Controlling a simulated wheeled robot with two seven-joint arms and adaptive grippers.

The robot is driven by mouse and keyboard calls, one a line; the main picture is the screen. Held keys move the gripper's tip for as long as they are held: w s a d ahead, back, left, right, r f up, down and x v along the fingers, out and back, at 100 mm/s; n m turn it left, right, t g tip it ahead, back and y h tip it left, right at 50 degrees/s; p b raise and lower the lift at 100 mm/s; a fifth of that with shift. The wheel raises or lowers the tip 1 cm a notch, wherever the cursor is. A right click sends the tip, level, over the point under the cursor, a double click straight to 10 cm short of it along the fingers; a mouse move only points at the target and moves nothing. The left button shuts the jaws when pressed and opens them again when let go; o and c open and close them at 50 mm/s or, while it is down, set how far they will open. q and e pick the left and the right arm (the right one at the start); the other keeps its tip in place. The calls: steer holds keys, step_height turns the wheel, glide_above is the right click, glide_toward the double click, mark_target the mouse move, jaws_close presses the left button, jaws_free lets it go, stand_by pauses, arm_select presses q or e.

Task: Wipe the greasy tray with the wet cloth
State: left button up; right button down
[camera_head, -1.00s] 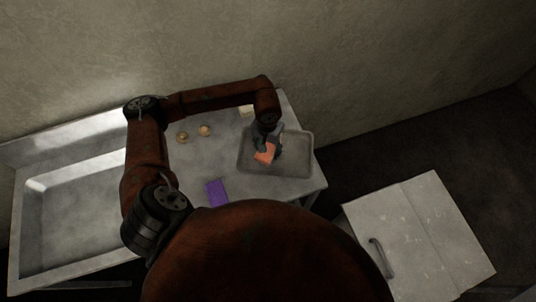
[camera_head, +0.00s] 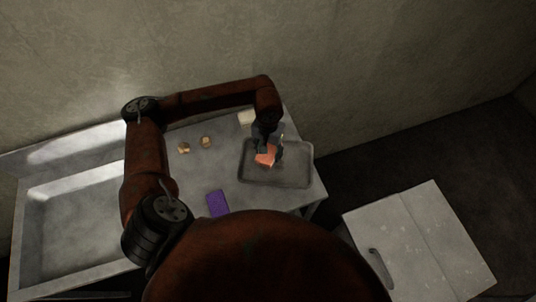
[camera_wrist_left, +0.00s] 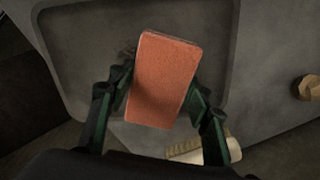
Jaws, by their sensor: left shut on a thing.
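My left gripper (camera_head: 266,148) is shut on an orange block-shaped pad (camera_head: 265,157). In the left wrist view the pad (camera_wrist_left: 164,78) sits between the two fingers of the gripper (camera_wrist_left: 160,92). I cannot tell whether it is the wet cloth. The pad is over the back left part of the grey tray (camera_head: 295,179), which lies on the counter. The tray's rim also shows in the left wrist view (camera_wrist_left: 232,45). I cannot tell whether the pad touches the tray. A flat purple piece (camera_head: 217,203) lies on the counter in front. My right gripper is not in view.
Two small brown things (camera_head: 206,142) lie on the counter left of the tray. A pale object (camera_head: 246,118) is behind the tray; bristles (camera_wrist_left: 190,156) show in the wrist view. A sink basin (camera_head: 75,225) is at left. A white cabinet with a handle (camera_head: 418,240) stands at lower right.

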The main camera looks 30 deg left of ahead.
mark_target(268, 145)
arm_select(q)
steer(key=shift+r, duration=0.75)
steer(key=shift+r+p, duration=0.75)
steer(key=shift+r, duration=0.8)
